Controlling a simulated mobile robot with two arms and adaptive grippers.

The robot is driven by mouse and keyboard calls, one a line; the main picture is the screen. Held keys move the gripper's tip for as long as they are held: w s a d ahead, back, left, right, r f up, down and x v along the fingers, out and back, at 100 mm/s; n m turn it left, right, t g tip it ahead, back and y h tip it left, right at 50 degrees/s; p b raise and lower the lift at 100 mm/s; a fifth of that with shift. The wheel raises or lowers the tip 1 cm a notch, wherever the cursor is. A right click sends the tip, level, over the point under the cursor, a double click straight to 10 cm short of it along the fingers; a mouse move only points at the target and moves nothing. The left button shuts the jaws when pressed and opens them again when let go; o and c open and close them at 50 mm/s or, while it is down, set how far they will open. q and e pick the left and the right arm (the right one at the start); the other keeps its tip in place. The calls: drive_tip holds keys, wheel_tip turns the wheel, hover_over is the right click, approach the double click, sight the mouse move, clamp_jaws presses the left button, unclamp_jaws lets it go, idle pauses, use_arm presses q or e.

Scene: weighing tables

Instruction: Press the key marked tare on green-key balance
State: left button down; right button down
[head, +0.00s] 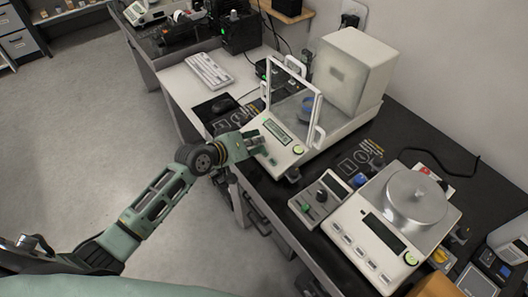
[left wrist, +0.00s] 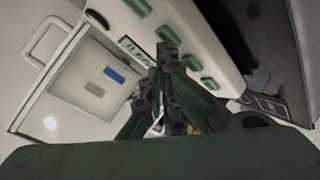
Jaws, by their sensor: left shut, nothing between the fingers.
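The balance with a glass draft shield (head: 318,140) stands on the dark table, with a small display and a round green button. In the left wrist view its front panel (left wrist: 185,15) carries a row of green keys (left wrist: 195,61) beside the display (left wrist: 133,48). No key marking is legible, so I cannot tell which is tare. My left gripper (head: 262,142) is shut and empty, over the left part of this panel. In the left wrist view its fingertips (left wrist: 168,50) lie between display and keys; contact is unclear. My right gripper is not in view.
A second balance (head: 345,222) with a round metal pan and pale keys stands at the right. A small control box (head: 320,198) sits between the balances. The floor at left is clear.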

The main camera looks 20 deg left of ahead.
use_arm(q)
drive_tip(key=shift+w+f, duration=0.1)
drive_tip(key=shift+f, duration=0.3)
idle(0.4)
drive_tip(key=shift+r, duration=0.1)
drive_tip(key=shift+s+r+p, duration=0.2)
drive_tip(key=shift+r+p, duration=0.45)
drive_tip(key=shift+r, duration=0.05)
drive_tip(key=r+p, duration=0.3)
drive_tip(key=s+a+r+p, duration=0.1)
drive_tip(key=shift+r+p, duration=0.4)
idle(0.4)
idle(0.5)
